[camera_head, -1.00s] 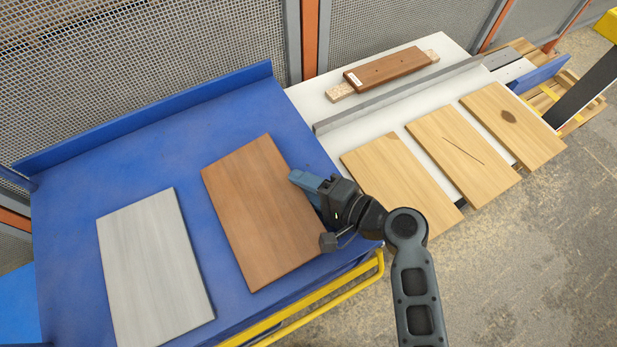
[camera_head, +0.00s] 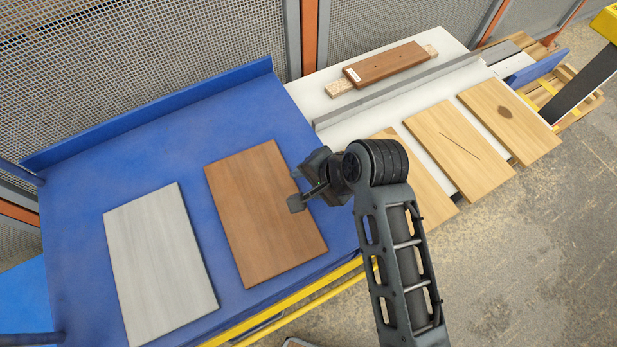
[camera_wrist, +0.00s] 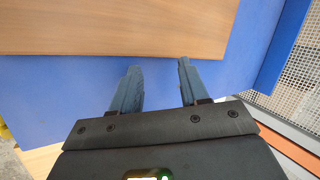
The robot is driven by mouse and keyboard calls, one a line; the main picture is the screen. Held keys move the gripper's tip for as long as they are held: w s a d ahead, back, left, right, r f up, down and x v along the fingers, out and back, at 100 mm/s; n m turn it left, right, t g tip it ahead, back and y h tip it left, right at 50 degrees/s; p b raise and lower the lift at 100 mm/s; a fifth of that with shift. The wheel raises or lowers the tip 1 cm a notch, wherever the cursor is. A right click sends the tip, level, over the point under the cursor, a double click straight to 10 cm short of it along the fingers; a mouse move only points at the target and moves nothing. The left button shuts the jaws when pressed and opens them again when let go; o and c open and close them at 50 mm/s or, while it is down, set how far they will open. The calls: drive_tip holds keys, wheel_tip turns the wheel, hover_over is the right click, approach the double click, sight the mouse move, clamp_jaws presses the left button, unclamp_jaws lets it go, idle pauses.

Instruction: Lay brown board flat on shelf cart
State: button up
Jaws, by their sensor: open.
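The brown board (camera_head: 262,220) lies flat on the blue top of the shelf cart (camera_head: 150,145). It also fills the upper part of the wrist view (camera_wrist: 120,28). My gripper (camera_wrist: 157,70) is open and empty, its two fingers spread over the blue surface with their tips just short of the board's near edge. I cannot tell how high the fingers are above the cart.
A grey board (camera_head: 160,262) lies on the cart left of the brown one. A brown piece (camera_head: 385,65) lies beyond the fence. A raised blue lip (camera_head: 150,112) edges the cart's back.

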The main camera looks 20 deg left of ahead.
idle(0.3)
drive_tip(key=shift+s+d+r, duration=0.2)
drive_tip(key=shift+d+r, duration=0.1)
drive_tip(key=shift+d, duration=0.45)
drive_tip(key=shift+s+d+r, duration=0.15)
drive_tip(key=shift+d+r, duration=0.15)
drive_tip(key=shift+d, duration=0.45)
drive_tip(key=o, duration=0.6)
drive_tip(key=shift+c, duration=0.2)
wheel_tip(320, 180, up, 8)
drive_tip(key=d, duration=0.1)
drive_tip(key=shift+s+d+f, duration=0.15)
drive_tip(key=shift+d, duration=0.05)
